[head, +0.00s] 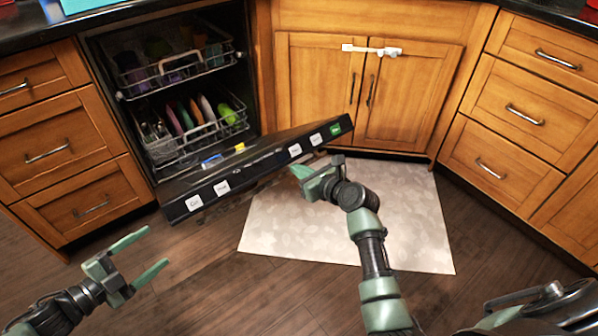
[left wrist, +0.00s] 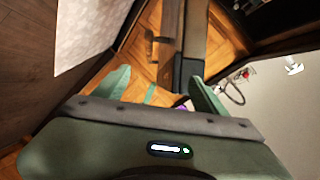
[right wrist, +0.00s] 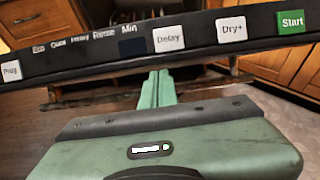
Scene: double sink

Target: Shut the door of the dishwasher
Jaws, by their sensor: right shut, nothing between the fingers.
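The dishwasher door (head: 265,160) hangs partly open and tilted outward, its black top edge carrying white labels and a green Start label. In the right wrist view the door's control strip (right wrist: 195,34) crosses the upper picture. My right gripper (head: 296,173) is shut and empty beneath the door's edge; its fingertips (right wrist: 159,73) lie just below the strip, and I cannot tell whether they touch it. My left gripper (head: 157,247) is open and empty, low and left of the door. In the left wrist view the door (left wrist: 182,45) appears beyond the open fingers.
The dishwasher's upper rack (head: 180,70) and lower rack (head: 200,135) hold dishes inside the cavity. Wooden drawers stand on both sides. A cabinet with a white lock (head: 372,50) is right of the dishwasher. A pale mat (head: 350,225) lies on the floor.

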